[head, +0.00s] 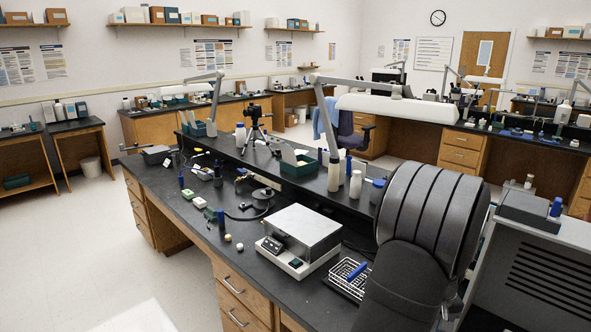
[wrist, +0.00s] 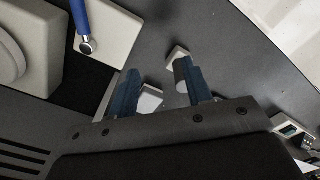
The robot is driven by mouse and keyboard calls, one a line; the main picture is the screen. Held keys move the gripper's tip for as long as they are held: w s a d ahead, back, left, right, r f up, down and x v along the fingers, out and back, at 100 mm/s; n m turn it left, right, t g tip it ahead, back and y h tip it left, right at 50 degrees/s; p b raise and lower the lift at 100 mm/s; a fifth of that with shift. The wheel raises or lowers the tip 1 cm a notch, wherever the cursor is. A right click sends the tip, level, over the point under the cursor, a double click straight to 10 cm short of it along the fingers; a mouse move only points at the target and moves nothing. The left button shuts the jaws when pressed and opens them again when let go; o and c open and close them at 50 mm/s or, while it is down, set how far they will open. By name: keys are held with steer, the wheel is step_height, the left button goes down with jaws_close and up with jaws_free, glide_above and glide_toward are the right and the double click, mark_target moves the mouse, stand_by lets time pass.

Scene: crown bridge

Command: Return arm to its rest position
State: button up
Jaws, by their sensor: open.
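My gripper (wrist: 158,72) shows in the wrist view with its two blue fingers apart. Nothing is clamped between them. A small white piece (wrist: 150,98) shows in the gap between the fingers, and a cream block (wrist: 178,52) shows by the right fingertip; I cannot tell how far below the fingers they are. In the head view my dark arm rises at the right front, over the edge of the black bench (head: 190,178). My gripper is not visible there.
A white box-shaped device (head: 305,238) stands on the bench left of my arm. Beside it a wire rack (head: 345,279) holds a blue-handled tool (head: 357,270). Small items, a tripod (head: 254,125) and bottles (head: 355,185) stand farther back. A grey vented machine (head: 535,265) is at right.

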steer(key=s+d+r, duration=0.3)
steer(key=s+r, duration=0.1)
steer(key=s, duration=0.2)
steer(key=w+a+f+m, duration=0.1)
steer(key=w+a+f, duration=0.2)
steer(key=w+a, duration=0.45)
steer(key=w+a+f, duration=0.3)
steer(key=w+a, duration=0.2)
steer(key=a, duration=0.5)
steer(key=w+a+f, duration=0.1)
steer(key=a+f, duration=0.1)
steer(key=a, duration=0.4)
steer(key=a+f, duration=0.3)
steer(key=a, duration=0.3)
steer(key=w+a+f+n, duration=0.1)
steer(key=a+f, duration=0.2)
steer(key=a, duration=0.4)
steer(key=shift+w+f, duration=0.25)
steer(key=shift+w, duration=0.1)
